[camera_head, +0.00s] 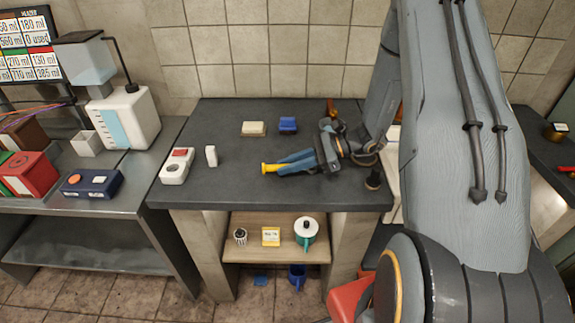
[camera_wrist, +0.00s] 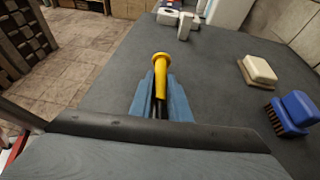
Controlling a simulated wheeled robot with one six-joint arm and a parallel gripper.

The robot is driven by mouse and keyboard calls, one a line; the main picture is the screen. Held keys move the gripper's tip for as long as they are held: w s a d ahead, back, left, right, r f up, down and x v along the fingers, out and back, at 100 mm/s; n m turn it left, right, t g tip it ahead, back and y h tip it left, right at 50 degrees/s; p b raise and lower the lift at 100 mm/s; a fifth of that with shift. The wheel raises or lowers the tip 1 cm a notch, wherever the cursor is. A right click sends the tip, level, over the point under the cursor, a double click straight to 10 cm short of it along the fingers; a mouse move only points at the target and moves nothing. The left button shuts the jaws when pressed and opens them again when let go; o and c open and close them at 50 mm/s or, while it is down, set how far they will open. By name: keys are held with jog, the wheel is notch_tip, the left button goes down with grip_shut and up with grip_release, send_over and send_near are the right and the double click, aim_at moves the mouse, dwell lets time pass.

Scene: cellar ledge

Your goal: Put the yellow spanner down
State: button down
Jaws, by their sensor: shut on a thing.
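The yellow spanner (camera_head: 271,168) sticks out from between the blue-grey fingers of my gripper (camera_head: 283,166). In the wrist view the spanner (camera_wrist: 160,72) points away from me, its round end foremost, and its rear part is hidden between the fingers. My gripper (camera_wrist: 160,95) is shut on it. The spanner is over the dark ledge top (camera_head: 225,130), near its middle. I cannot tell whether it touches the surface.
A cream block (camera_head: 253,128) and a blue brush (camera_head: 288,124) lie behind my gripper. A white device with a red top (camera_head: 175,168) and a white upright block (camera_head: 211,156) stand at the left. Ledge surface around the spanner is clear. A shelf below holds a lidded pot (camera_head: 306,231).

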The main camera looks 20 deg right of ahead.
jog(key=shift+f, duration=0.45)
jog(key=c, duration=1.1)
grip_release()
jog(key=shift+d, duration=0.1)
jog(key=shift+b+v, duration=1.05)
jog(key=shift+v, duration=1.85)
